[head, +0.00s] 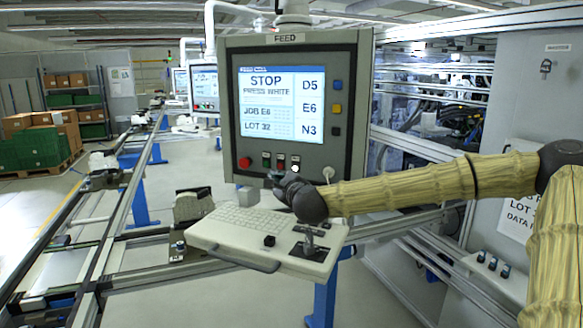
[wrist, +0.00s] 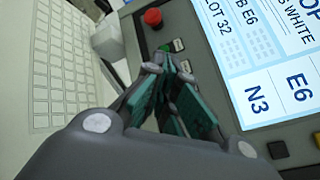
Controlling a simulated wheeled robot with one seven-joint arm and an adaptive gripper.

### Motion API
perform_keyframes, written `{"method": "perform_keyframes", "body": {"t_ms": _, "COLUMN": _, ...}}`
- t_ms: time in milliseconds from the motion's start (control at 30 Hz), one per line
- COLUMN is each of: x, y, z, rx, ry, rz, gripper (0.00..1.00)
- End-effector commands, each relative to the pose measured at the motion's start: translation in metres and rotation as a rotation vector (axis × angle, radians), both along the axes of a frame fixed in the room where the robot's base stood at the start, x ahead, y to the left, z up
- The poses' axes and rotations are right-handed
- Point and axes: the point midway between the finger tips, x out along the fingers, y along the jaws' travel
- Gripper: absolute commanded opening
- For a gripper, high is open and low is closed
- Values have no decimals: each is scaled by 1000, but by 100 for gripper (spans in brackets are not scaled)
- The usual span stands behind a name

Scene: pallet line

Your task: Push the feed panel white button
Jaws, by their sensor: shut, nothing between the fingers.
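The feed panel (head: 228,110) is a grey box with a lit screen reading STOP, PRESS WHITE. Along its lower edge sit a red button (head: 245,162), a green button (head: 266,162), a dark reddish one (head: 280,163) and the white button (head: 295,168) at the right end of the row. My gripper (head: 274,177) is shut and empty, just below this row in the head view. In the wrist view its closed fingertips (wrist: 168,66) lie over the button row, by the green button (wrist: 164,48); the white button is hidden there. I cannot tell if the fingertips touch the panel.
A keyboard shelf (head: 215,238) with a white keyboard (head: 243,220) and a small joystick (head: 310,240) juts out below the panel. Blue, yellow and dark side buttons (head: 337,108) line the screen's right. Conveyor rails (head: 115,215) run at left.

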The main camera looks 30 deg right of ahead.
Motion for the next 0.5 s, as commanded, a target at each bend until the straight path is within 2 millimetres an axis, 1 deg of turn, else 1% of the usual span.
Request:
{"method": "perform_keyframes", "body": {"t_ms": 267, "x": 4, "y": 0, "z": -1, "rx": -2, "ry": 2, "rz": 3, "gripper": 0}}
{"method": "perform_keyframes", "body": {"t_ms": 367, "x": 6, "y": -5, "z": -1, "rx": -3, "ry": 2, "rz": 0, "gripper": 0}}
{"method": "perform_keyframes", "body": {"t_ms": 500, "x": 12, "y": -18, "z": 0, "rx": -2, "ry": 2, "rz": -4, "gripper": 0}}
